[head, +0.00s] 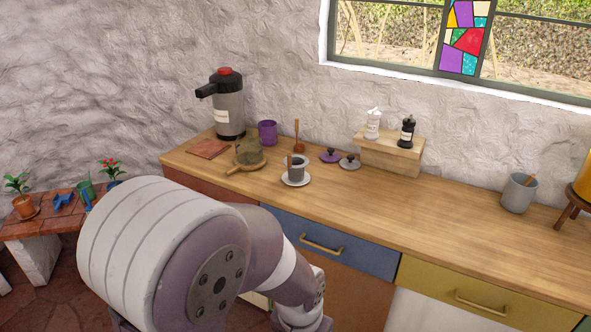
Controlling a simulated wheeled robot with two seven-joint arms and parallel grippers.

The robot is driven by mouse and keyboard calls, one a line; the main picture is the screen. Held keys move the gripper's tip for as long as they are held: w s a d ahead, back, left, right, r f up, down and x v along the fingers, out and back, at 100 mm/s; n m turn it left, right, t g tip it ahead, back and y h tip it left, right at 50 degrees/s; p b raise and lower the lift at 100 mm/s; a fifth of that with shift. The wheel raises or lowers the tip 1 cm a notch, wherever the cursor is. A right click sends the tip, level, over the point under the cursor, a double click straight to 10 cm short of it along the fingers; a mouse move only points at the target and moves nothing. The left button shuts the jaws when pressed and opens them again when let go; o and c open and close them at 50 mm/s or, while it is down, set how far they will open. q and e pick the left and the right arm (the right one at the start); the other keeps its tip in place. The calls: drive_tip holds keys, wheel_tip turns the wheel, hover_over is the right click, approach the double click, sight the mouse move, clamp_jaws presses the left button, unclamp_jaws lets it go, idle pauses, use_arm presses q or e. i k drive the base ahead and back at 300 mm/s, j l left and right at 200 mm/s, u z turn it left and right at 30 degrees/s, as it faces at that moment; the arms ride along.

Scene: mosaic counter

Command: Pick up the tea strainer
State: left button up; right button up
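I cannot pick out the tea strainer with certainty. A grey cup (298,170) stands on a white saucer (296,182) on the wooden counter, and something dark sits at its top; it is too small to tell whether this is the strainer. Left of it, a dull green rounded thing (248,150) rests on a round wooden board with a handle (246,167). One of my arms fills the lower left, in front of the counter, and runs down out of the picture. Neither of my grippers is in view.
A pump flask (229,108), purple mug (267,133) and brown upright utensil (296,138) stand at the back. Two small lids (349,162) lie near a wooden riser (389,155) with two shakers. A grey crock (518,193) stands right. The counter between (440,205) is clear.

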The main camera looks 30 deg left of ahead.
sight(296, 164)
drive_tip(key=u, duration=1.35)
drive_tip(key=i+j, duration=0.1)
drive_tip(key=i, duration=0.35)
drive_tip(key=i+j+z, duration=0.1)
drive_tip(key=i, duration=0.35)
drive_tip(key=i+j, duration=0.15)
drive_tip(key=i, duration=0.25)
drive_tip(key=i+j+z, duration=0.1)
drive_tip(key=i, duration=0.35)
